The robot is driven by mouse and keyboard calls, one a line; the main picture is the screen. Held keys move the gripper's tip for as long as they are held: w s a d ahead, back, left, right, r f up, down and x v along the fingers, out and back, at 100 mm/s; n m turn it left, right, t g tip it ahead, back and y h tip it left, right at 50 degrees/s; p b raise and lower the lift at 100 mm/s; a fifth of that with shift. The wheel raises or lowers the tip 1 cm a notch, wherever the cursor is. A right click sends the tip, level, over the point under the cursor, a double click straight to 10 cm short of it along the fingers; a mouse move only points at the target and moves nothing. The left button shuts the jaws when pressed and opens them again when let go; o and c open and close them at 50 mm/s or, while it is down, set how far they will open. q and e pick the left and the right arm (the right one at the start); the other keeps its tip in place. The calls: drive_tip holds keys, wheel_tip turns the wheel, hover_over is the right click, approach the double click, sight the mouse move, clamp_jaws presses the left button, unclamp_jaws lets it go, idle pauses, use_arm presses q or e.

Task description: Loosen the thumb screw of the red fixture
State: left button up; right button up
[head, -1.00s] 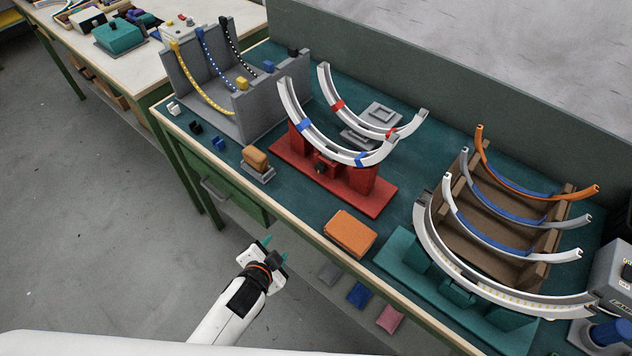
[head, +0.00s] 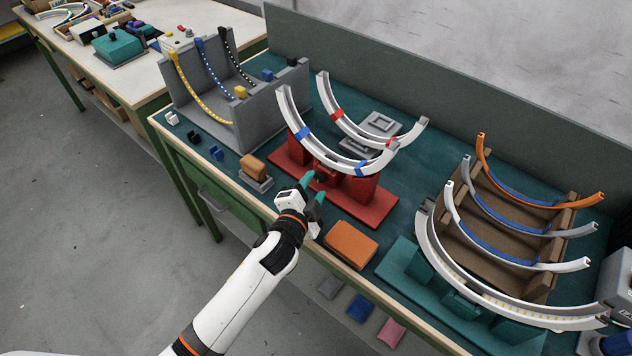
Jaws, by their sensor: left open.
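The red fixture (head: 372,205) stands on the teal bench top in the head view and bears a white curved channel (head: 318,147) with blue bands. Its thumb screw, a small dark knob at the front middle in the earlier view, is now hidden behind my left fingers. My left gripper (head: 314,187) is open, with teal fingertips just in front of the fixture's front side. I cannot tell whether the fingertips touch the screw. My right gripper is out of view.
An orange block (head: 350,244) lies right of my left gripper, and a brown block on a grey stand (head: 254,170) is left of it. A teal fixture (head: 406,262) and a brown rack (head: 501,233) with curved strips stand at right. A grey rack (head: 212,115) stands at left.

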sight(320, 176)
use_arm(q)
drive_tip(key=shift+x, duration=1.1)
drive_tip(key=c, duration=1)
drive_tip(key=shift+r+n+g+p, duration=0.2)
drive_tip(key=shift+n+g+p, duration=0.1)
drive_tip(key=shift+p, duration=0.55)
drive_tip(key=n+p, duration=0.1)
drive_tip(key=p, duration=0.1)
drive_tip(key=n+g+p, duration=0.1)
drive_tip(key=p, duration=0.1)
drive_tip(key=shift+a+r+h, duration=0.15)
drive_tip(key=shift+h, duration=0.25)
drive_tip(key=shift+w+a+n+g+h+p, duration=0.1)
drive_tip(key=shift+n+g+h+p, duration=0.3)
drive_tip(key=shift+n+p, duration=0.6)
drive_tip(key=shift+p, duration=0.55)
